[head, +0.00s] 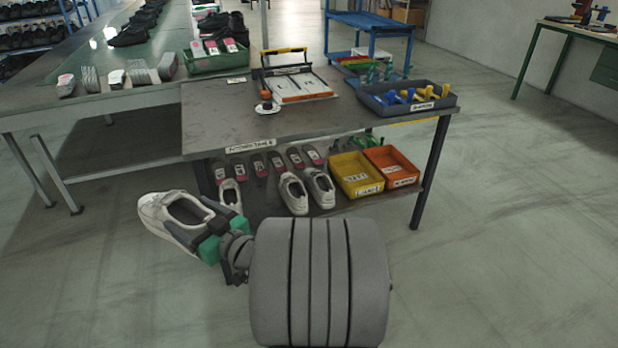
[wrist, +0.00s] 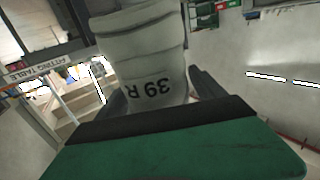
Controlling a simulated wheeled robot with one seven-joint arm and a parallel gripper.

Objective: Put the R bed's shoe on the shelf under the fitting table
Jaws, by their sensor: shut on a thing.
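My gripper (head: 220,222) is shut on a white shoe (head: 160,222), held in the air in front of the left end of the fitting table (head: 210,125). In the wrist view the shoe (wrist: 145,55) fills the space between the fingers, with "39 R" upside down on its heel. The shelf (head: 262,208) under the tabletop holds a pair of white shoes at its middle, another white shoe (head: 229,192) at the left, and several dark shoe-shaped pieces with red labels behind. The held shoe is to the left of the shelf's front and apart from it.
On the shelf's right stand a yellow bin (head: 355,175) and an orange bin (head: 391,167). A dark tray (head: 408,98) of blue and yellow pieces and a white clipboard-like board lie on the tabletop. Table legs (head: 431,172) bound the shelf. The floor in front is clear.

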